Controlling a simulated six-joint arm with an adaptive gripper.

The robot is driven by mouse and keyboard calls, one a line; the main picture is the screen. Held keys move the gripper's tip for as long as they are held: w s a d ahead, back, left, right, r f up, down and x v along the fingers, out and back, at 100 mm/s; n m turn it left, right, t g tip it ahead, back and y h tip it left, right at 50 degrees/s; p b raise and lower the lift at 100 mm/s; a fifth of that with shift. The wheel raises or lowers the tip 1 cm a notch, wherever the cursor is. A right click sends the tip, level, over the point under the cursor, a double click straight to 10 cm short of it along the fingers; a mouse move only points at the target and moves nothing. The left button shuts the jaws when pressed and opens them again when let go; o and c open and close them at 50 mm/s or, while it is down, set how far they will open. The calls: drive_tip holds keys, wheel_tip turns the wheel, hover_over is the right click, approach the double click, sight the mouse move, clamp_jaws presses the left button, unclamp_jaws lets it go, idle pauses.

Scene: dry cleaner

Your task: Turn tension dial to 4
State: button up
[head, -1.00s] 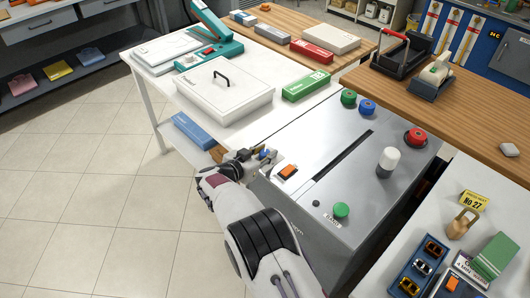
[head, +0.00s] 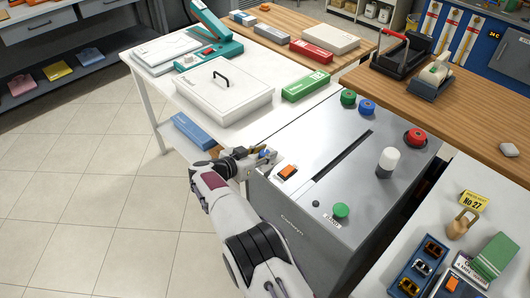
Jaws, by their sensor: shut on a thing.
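The grey machine (head: 300,232) has a sloping-edged metal top with an orange switch (head: 287,172), buttons and a white knob-like cap (head: 388,161). My gripper (head: 264,156) is at the machine's far left edge, just beyond the orange switch. It is shut on a small part there, which I take to be the tension dial. The fingers hide most of that part; a bit of blue shows at the fingertips. No dial number or pointer can be read.
Green (head: 341,210), blue (head: 367,107) and red (head: 415,138) buttons stand up from the machine's top. A white table (head: 160,95) with a lidded white box (head: 222,92) stands behind my gripper. Open tiled floor lies to the left.

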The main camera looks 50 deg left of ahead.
drive_tip(key=shift+s+a+r, duration=0.1)
drive_tip(key=shift+s, duration=0.05)
drive_tip(key=o, duration=1.1)
drive_tip(key=shift+c, duration=0.2)
drive_tip(key=shift+o, duration=0.3)
drive_tip(key=v, duration=1.2)
